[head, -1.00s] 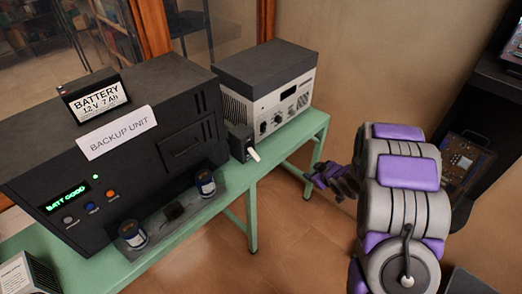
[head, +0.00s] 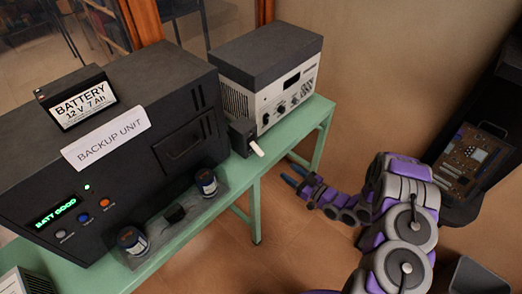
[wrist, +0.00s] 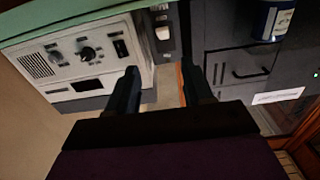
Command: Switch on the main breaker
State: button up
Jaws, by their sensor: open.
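The main breaker appears to be the small dark box (head: 243,136) with a white lever (head: 257,149). It stands on the green bench between the backup unit and a grey-white instrument. The lever slants down toward the front. In the wrist view, which is upside down, the white lever (wrist: 162,33) shows at the top, beyond the fingers. My gripper (head: 294,175) is open and empty, off the bench's front edge, to the right of the lever and apart from it. Its two dark fingers (wrist: 162,74) also show in the wrist view.
The black backup unit (head: 120,180) carries a battery (head: 78,97) and has a lit green display. Two jars (head: 132,241) (head: 206,183) stand on a tray before it. The grey-white instrument (head: 277,92) sits right of the breaker. Floor before the bench (head: 320,92) is clear.

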aim_at(260, 152)
jog(key=b+x, duration=0.2)
jog(key=x, duration=1.4)
jog(key=shift+s+a+b, duration=0.15)
jog(key=shift+a+b, duration=0.05)
jog(key=shift+b, duration=0.1)
jog(key=shift+w+a, duration=0.2)
jog(key=shift+a, duration=0.35)
jog(key=shift+d, duration=0.1)
jog(key=shift+d, duration=0.15)
jog(key=shift+d, duration=0.1)
jog(key=shift+c, duration=0.8)
grip_shut()
